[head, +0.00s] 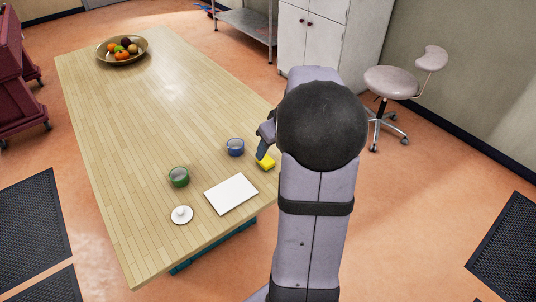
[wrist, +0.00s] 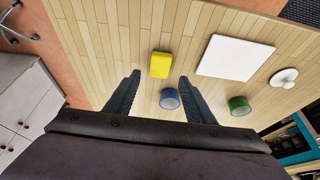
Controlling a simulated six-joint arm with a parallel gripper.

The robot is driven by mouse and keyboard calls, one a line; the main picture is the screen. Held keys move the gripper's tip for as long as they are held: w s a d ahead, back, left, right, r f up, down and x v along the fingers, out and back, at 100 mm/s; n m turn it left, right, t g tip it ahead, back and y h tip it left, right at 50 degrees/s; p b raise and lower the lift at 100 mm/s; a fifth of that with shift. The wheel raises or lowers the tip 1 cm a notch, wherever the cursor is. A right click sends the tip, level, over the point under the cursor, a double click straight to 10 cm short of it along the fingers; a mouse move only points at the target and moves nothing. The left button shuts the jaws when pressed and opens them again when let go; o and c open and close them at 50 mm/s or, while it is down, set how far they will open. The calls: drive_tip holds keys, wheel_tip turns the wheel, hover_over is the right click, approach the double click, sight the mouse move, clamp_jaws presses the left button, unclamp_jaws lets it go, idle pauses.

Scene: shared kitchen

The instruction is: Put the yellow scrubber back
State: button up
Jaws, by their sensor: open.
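The yellow scrubber (head: 266,163) is a small block on the wooden table near its right edge, partly hidden by my gripper in the head view. A white rectangular board (head: 231,194) lies on the table to the scrubber's left.
A white lidded or knobbed piece (head: 181,215) lies near the table's front. A fruit bowl (head: 122,50) sits at the far end. The table's middle (head: 150,110) is clear.

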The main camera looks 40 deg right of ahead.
drive_tip(key=v, duration=0.6)
drive_tip(key=shift+a, duration=0.1)
drive_tip(key=s+a+f+g, duration=0.1)
drive_tip(key=a+f, duration=0.1)
drive_tip(key=a, duration=0.3)
drive_tip(key=s+a+f, duration=0.1)
drive_tip(key=a+f, duration=0.1)
drive_tip(key=a, duration=0.2)
drive_tip(key=s+a+f+g, duration=0.1)
drive_tip(key=a+f, duration=0.1)
drive_tip(key=a, duration=0.3)
drive_tip(key=shift+s+a+f+g+y, duration=0.15)
drive_tip(key=shift+a+f+g+y, duration=0.15)
drive_tip(key=shift+f+y, duration=0.1)
drive_tip(key=s+a+f+g, duration=0.2)
drive_tip(key=s+a+f, duration=0.4)
drive_tip(key=s+a, duration=0.3)
drive_tip(key=shift+s+a+h, duration=0.4)
drive_tip(key=shift+s, duration=0.3)
drive_tip(key=shift+f, duration=0.1)
